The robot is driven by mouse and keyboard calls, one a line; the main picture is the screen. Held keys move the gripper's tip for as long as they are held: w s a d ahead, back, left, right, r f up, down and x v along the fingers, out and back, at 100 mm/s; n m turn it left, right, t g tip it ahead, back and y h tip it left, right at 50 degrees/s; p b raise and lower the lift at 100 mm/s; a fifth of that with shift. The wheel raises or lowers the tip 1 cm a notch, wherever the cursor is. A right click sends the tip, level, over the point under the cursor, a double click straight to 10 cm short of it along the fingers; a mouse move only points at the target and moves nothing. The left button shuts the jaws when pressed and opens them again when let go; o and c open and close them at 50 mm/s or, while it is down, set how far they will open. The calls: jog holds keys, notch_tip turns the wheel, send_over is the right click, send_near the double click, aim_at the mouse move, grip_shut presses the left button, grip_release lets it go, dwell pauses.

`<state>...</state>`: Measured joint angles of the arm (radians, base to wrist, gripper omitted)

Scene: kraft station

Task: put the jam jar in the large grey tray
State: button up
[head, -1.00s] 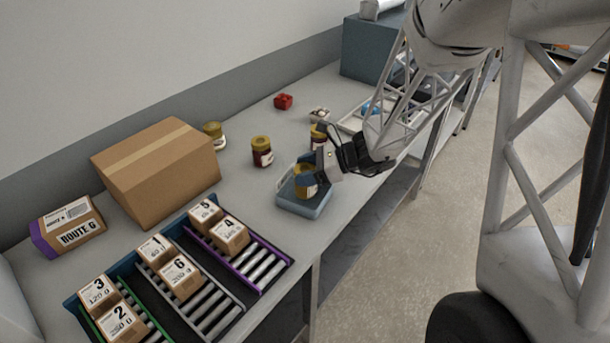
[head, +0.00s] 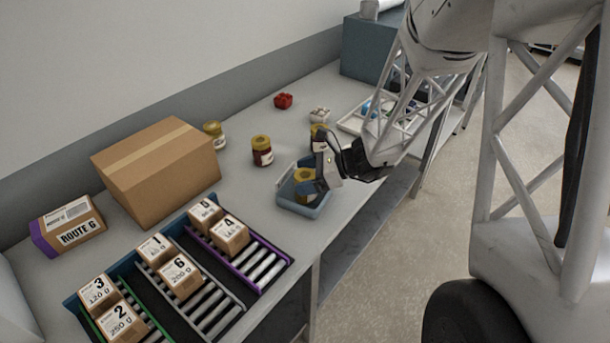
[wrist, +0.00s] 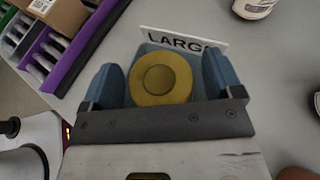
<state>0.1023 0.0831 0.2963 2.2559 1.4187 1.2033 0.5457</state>
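A jar with a round yellow lid (head: 305,174) stands inside the blue-grey tray (head: 322,208). Its label and contents are mostly hidden, so I cannot tell whether it is the jam jar. The wrist view shows its lid (wrist: 161,80) from above and the tray's LARGE sign (wrist: 185,42) behind it. My gripper (head: 313,180) is over the tray. Its two blue fingers (wrist: 162,88) stand on either side of the lid, with a narrow gap on each side, and look open.
A dark red jar with a yellow lid (head: 262,151) stands left of the tray's far side. Another yellow-lidded jar (head: 213,134) is by the cardboard box (head: 160,175). A further jar (head: 317,129) is partly behind my gripper. Roller lanes with numbered boxes (head: 180,277) lie front left.

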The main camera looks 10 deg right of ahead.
jog(key=shift+r, duration=0.2)
jog(key=v, duration=1.2)
dwell(0.4)
dwell(0.5)
jog(key=s+r+n+h, duration=0.4)
jog(key=s+n, duration=0.2)
jog(key=s, duration=0.2)
jog(key=s+r+n+h, duration=0.4)
jog(key=s+n, duration=0.3)
jog(key=s, duration=0.2)
jog(key=s+r+n+h, duration=0.4)
jog(key=s+n+h, duration=0.1)
jog(key=s, duration=0.3)
jog(key=shift+s+r+n+h, duration=0.2)
jog(key=shift+r+n+h, duration=0.1)
jog(key=shift+n, duration=0.5)
